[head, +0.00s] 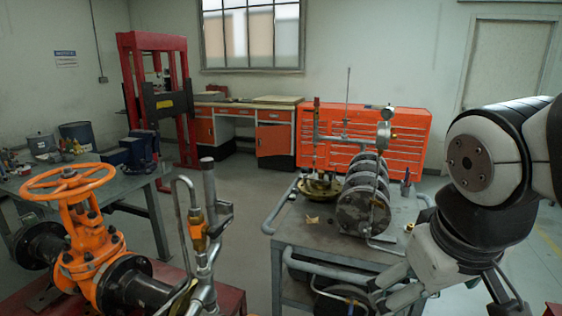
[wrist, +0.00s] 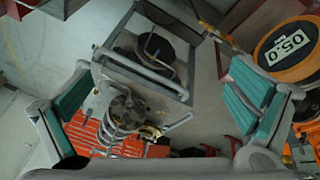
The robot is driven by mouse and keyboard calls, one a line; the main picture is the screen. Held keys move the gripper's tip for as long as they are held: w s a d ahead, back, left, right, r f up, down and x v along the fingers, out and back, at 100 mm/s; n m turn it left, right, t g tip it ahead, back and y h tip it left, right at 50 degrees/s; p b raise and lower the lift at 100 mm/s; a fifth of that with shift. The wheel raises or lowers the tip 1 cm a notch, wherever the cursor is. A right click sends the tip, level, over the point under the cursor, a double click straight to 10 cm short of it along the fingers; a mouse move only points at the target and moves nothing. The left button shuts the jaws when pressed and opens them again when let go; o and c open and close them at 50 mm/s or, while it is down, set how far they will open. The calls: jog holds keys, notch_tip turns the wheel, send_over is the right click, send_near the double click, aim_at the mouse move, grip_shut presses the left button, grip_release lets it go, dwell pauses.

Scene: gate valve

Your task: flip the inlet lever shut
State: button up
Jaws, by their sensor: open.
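The orange gate valve (head: 85,235) with its round handwheel (head: 68,182) stands at the left of the head view, between dark flanges. Right of it rises a thin pipe assembly with an orange fitting (head: 198,232) and a grey handle-like part (head: 220,215). I cannot tell for certain which part is the inlet lever. My gripper (head: 402,288) is at the lower right, well apart from that assembly and partly hidden by my arm. In the wrist view my gripper (wrist: 160,100) has its teal-padded fingers spread wide with nothing between them.
A grey cart (head: 310,235) carrying a ribbed metal unit (head: 365,200) stands between the pipe assembly and my arm. A round orange part marked 050 (wrist: 290,45) is near the right finger in the wrist view. An orange tool cabinet (head: 410,135) and red press (head: 158,95) stand behind.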

jog(key=s, duration=0.1)
jog(key=s+m+y, duration=0.1)
jog(key=s, duration=0.1)
jog(key=s+m+t, duration=0.1)
jog(key=s, duration=0.1)
jog(key=shift+d+r, duration=0.2)
jog(key=shift+r, duration=0.15)
